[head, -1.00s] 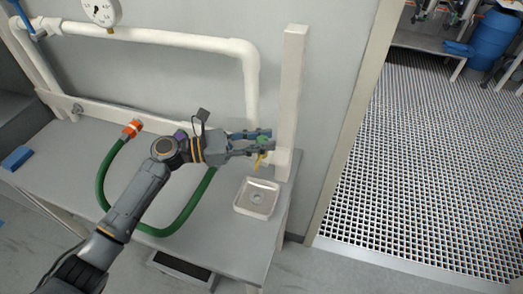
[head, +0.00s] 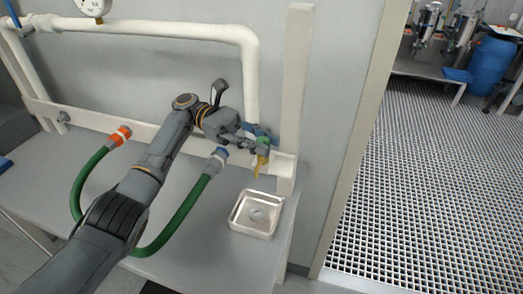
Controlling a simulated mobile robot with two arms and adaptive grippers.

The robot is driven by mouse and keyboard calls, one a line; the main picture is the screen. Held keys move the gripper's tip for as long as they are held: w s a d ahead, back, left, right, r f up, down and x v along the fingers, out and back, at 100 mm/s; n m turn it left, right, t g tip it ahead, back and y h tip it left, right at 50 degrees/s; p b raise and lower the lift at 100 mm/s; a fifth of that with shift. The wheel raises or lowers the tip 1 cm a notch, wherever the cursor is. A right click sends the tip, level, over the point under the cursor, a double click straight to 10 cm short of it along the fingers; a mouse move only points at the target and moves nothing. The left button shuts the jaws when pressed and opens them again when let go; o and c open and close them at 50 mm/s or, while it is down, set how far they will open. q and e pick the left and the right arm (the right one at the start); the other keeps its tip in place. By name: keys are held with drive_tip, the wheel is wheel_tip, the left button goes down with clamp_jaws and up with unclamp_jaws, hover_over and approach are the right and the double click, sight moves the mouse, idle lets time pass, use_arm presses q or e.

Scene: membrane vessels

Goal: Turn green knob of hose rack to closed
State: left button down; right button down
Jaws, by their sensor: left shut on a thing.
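The green knob (head: 264,143) sits low at the right end of the white pipe rack (head: 252,80), above a brass spout (head: 259,166). My left gripper (head: 262,139) reaches in from the left and is shut on the green knob. Its fingers cover much of the knob, so the knob's exact angle is hard to tell. A green hose (head: 180,217) with an orange end fitting (head: 120,136) and a grey-blue end fitting (head: 217,158) loops below the rack, partly behind my left arm. My right gripper is not in view.
A square metal tray (head: 238,222) stands on the grey bench (head: 215,255) below the spout. A white post (head: 296,90) rises just right of the knob. A gauge (head: 93,6) is at the top left. A grated floor (head: 430,170) lies beyond the doorway.

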use_arm(q)
drive_tip(key=shift+m+g+y+b, duration=0.3)
drive_tip(key=shift+g, duration=0.1)
drive_tip(key=c, duration=1.1)
unclamp_jaws()
drive_tip(key=shift+o, duration=0.2)
